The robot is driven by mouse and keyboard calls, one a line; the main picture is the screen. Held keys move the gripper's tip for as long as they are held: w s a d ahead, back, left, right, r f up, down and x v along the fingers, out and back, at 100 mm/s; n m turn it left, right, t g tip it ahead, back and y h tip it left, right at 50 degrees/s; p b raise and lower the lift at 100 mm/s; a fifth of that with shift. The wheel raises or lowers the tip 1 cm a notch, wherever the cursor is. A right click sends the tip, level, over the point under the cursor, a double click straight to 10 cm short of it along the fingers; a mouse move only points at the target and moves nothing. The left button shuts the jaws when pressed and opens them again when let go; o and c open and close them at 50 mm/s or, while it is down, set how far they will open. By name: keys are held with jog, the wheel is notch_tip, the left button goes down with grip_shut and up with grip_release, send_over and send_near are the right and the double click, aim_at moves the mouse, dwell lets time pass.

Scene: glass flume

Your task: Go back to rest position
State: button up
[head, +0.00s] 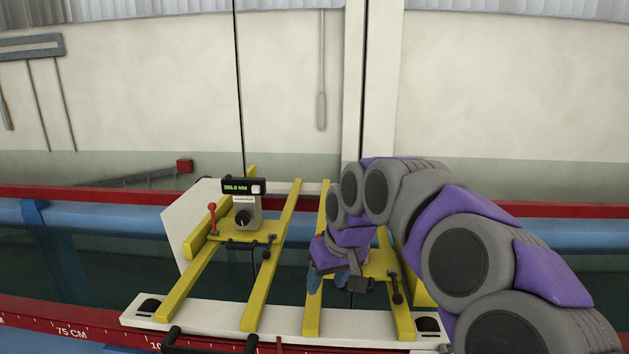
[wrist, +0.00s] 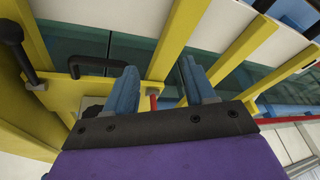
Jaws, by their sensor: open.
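My gripper (head: 342,278) is over the right part of the yellow-railed carriage (head: 180,307) in the head view, at the end of my purple and grey arm. In the wrist view my gripper (wrist: 162,92) shows two blue fingers spread apart, with no object held between them. A thin red rod (wrist: 153,103) shows between the fingers, beyond them. Whether the fingers touch anything on the carriage cannot be told. My arm hides part of the carriage's right side.
A digital readout (head: 243,187) with a dial and a red-knobbed lever (head: 212,216) stand on the carriage's left. Red-edged flume rails (head: 70,322) run across, with a pale wall behind. Water lies below.

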jog(key=s+d+f+m+g+h, duration=0.15)
jog(key=s+d+f, duration=0.25)
jog(key=s, duration=0.8)
jog(key=s+d+f+m+g, duration=0.25)
jog(key=s+f, duration=0.25)
jog(key=s, duration=0.8)
jog(key=s+d+f+m+g+h, duration=0.1)
jog(key=s+d+f, duration=0.35)
jog(key=s, duration=0.75)
notch_tip(320, 180, down, 23)
jog(key=b, duration=2.3)
jog(key=shift+s+d+f, duration=0.15)
jog(key=shift+s+d, duration=0.1)
